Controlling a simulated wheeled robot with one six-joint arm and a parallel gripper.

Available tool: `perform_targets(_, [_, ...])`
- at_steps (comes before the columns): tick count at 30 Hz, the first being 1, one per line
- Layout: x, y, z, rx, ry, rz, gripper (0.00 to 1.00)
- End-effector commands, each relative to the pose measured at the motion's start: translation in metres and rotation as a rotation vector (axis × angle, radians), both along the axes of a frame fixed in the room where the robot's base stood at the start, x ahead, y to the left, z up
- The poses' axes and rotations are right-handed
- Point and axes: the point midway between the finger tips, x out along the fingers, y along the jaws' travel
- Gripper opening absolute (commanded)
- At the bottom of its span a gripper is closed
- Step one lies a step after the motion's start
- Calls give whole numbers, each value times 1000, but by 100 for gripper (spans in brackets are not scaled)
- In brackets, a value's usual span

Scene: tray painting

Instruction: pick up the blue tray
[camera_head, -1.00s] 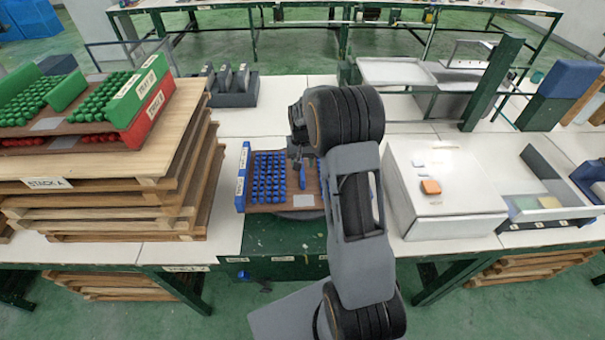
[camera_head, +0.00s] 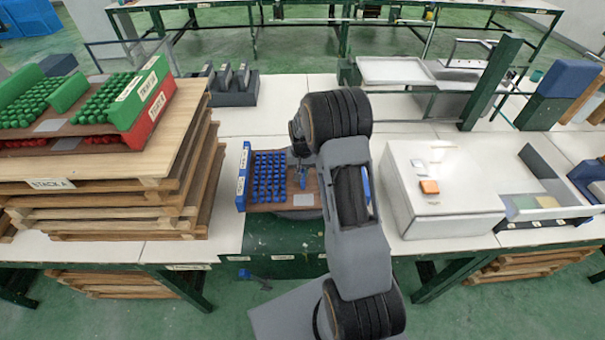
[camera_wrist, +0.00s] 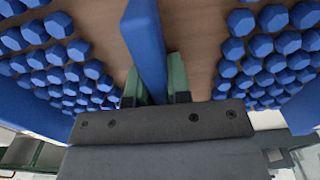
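The blue tray (camera_head: 241,187) lies on the table in the head view. It has a brown floor, blue ends, rows of blue knobs and a raised blue centre bar. The wrist view shows the centre bar (camera_wrist: 145,45) between two blocks of blue knobs. My gripper (camera_wrist: 155,85) is down at the bar, with a green finger flush on each side and no gap showing. It looks shut on the bar.
A pallet stack (camera_head: 110,200) holding a green tray (camera_head: 150,85) above a red one stands at left. A white box (camera_head: 445,195) stands close at right. A dark holder (camera_head: 235,92) is behind the tray. White tabletop is clear between them.

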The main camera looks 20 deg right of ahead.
Motion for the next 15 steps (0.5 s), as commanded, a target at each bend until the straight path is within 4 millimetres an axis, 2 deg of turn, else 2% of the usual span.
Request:
perform_targets(1, [0,0,0,0,0,0,12])
perform_targets(5, [0,0,0,0,0,0,0])
perform_targets(15, [0,0,0,0,0,0,0])
